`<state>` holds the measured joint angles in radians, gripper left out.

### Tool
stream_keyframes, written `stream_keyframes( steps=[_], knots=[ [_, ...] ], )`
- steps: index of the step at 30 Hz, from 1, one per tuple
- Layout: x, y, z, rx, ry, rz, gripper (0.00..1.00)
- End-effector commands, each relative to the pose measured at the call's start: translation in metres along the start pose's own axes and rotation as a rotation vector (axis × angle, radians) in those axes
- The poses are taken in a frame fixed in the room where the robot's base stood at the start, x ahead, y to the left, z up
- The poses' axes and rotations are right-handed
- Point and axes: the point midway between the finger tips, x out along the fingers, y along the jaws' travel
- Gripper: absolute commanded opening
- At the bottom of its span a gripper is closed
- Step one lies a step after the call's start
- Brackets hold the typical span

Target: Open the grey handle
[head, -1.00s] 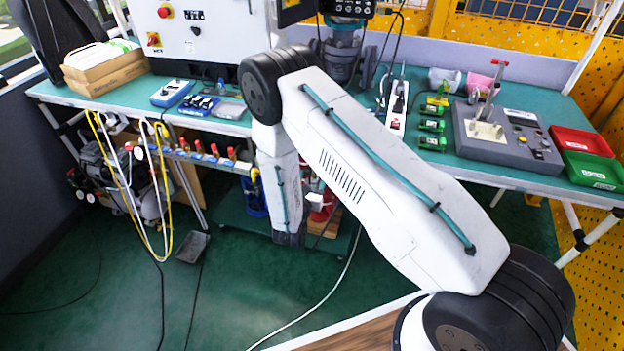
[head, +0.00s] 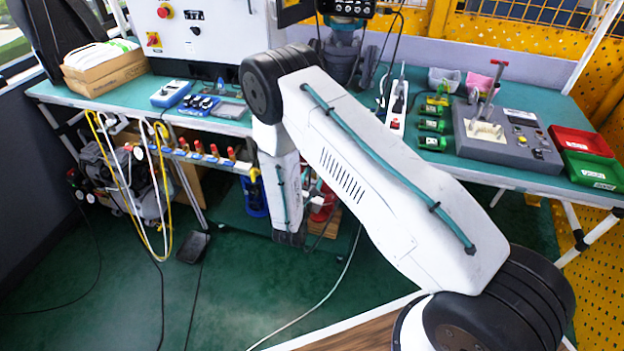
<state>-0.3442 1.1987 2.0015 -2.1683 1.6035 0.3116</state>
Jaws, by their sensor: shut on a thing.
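I cannot make out a grey handle for certain. A row of small valves with red tops (head: 213,151) runs along a rail under the front edge of the bench, left of my arm. My white arm rises from the lower right to a dark elbow, and its forearm hangs down in front of the bench. The forearm's lower end is near the shelf under the bench. My gripper does not show, so what it holds is hidden.
Yellow and white hoses (head: 165,215) hang at left. A dark flat pan (head: 193,247) lies on the open floor.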

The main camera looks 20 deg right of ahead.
Motion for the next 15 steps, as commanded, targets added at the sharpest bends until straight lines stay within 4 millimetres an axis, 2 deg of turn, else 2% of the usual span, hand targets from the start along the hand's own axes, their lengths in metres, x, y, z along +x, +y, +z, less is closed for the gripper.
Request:
stream_keyframes(
  steps=[7, 8, 9, 10, 15],
  knots=[
    [-0.0001, 0.0003, 0.0001, 0.003, 0.0, 0.001, 0.14],
    [-0.0001, 0.0004, 0.0001, 0.003, 0.0, 0.001, 0.42],
    [-0.0001, 0.0004, 0.0001, 0.002, 0.0, 0.001, 0.53],
    [-0.0001, 0.0003, 0.0001, 0.002, 0.0, 0.001, 0.58],
    [-0.0001, 0.0002, 0.0001, 0.002, 0.0, 0.0, 0.58]
  ],
)
